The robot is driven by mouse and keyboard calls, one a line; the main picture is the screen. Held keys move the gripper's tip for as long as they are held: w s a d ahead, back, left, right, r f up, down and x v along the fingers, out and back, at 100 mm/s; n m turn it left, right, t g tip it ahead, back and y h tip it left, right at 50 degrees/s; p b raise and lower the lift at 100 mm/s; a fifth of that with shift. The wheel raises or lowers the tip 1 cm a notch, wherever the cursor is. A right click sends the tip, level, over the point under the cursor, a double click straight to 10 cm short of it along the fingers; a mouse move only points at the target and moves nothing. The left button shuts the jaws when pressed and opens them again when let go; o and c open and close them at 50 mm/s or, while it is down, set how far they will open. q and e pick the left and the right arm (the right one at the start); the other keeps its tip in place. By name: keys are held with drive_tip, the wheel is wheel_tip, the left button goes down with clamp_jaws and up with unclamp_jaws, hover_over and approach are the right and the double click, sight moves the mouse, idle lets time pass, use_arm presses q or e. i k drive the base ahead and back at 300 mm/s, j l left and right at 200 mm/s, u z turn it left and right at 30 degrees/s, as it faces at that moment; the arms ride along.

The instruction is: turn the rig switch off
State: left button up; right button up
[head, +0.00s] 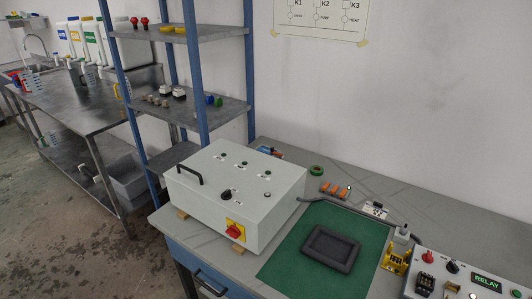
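A white control box (238,192) stands on the grey workbench. On the lower right of its front is a red rotary switch (234,232) on a yellow plate. I cannot read its position at this size. A black knob (227,195) and several small buttons or lamps are also on the box, with a black handle (188,173) at its left. A second white panel (462,278) at the right edge has a lit green "RELAY" display (487,282), a red knob (428,257) and a black knob. Which unit is the rig is not marked. Neither gripper is in view.
A green mat (290,262) with a dark grey tray (331,249) lies right of the box. A yellow part (396,261) and small orange pieces (335,190) lie on the bench. A blue-post shelf (195,75) stands behind left. Floor (60,240) at left is clear.

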sight(427, 258)
drive_tip(key=z, duration=1.8)
